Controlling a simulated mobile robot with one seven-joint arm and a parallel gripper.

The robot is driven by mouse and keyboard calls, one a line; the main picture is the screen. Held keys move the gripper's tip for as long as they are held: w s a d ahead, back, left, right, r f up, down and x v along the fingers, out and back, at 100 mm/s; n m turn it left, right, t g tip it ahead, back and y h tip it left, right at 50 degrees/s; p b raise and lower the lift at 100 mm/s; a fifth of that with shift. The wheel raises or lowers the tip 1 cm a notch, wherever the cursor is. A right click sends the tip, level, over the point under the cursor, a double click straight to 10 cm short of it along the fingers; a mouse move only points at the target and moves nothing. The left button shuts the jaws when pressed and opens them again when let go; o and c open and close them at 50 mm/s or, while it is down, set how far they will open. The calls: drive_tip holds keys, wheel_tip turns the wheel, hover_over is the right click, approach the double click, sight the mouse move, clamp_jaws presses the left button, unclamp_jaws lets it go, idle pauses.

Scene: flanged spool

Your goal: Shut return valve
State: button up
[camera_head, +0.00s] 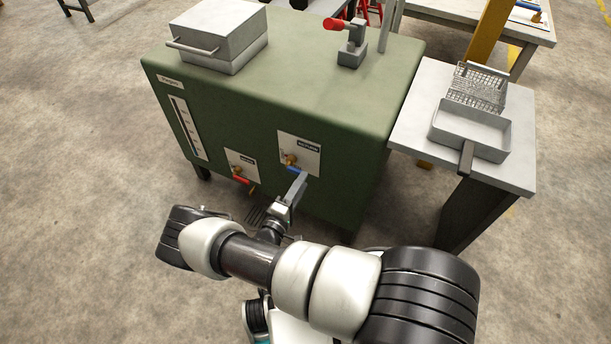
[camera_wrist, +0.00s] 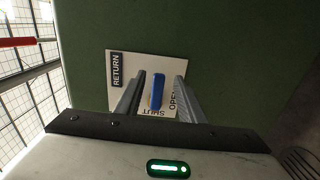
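The return valve has a blue handle (camera_head: 296,169) on a white plate (camera_head: 313,159) on the green cabinet's front. In the wrist view the blue handle (camera_wrist: 157,91) stands lengthwise up the picture, its lower end near the word SHUT; the word OPEN is to its right, partly hidden by a finger. My gripper (camera_head: 300,180) reaches up to this valve. In the wrist view my gripper's fingers (camera_wrist: 158,80) are open, one on each side of the handle, with a visible gap. The valve body behind the handle is hidden there.
A second valve with a red handle (camera_head: 241,181) sits on the green cabinet (camera_head: 330,95) left of the return valve. On the cabinet top are a grey lidded box (camera_head: 215,35) and a red-handled clamp (camera_head: 350,45). A side table (camera_head: 410,120) with a metal tray (camera_head: 470,130) stands at right.

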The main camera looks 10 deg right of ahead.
drive_tip(key=p+v, duration=0.1)
drive_tip(key=v, duration=1.2)
drive_tip(key=shift+s+a, duration=0.1)
drive_tip(key=d+r+m+g+y, duration=0.1)
drive_tip(key=d+r+m+g, duration=0.3)
drive_tip(key=r, duration=0.6)
drive_tip(key=d+r+m+g, duration=0.1)
drive_tip(key=r+m+g, duration=0.1)
drive_tip(key=r+g, duration=0.6)
drive_tip(key=d+r+m+g+y, duration=0.1)
drive_tip(key=d+r+m+g, duration=0.15)
drive_tip(key=r, duration=1.05)
drive_tip(key=s+d+r+m+t+y, duration=0.1)
drive_tip(key=s+d+r+t+y, duration=0.25)
drive_tip(key=s+r, duration=0.5)
drive_tip(key=s+d+r+m+t+y, duration=0.15)
drive_tip(key=s+r+y, duration=0.35)
drive_tip(key=r, duration=0.7)
wheel_tip(320, 180, up, 22)
drive_tip(key=p, duration=2.2)
drive_tip(key=shift+w+d+p, duration=0.2)
drive_tip(key=shift+p, duration=0.1)
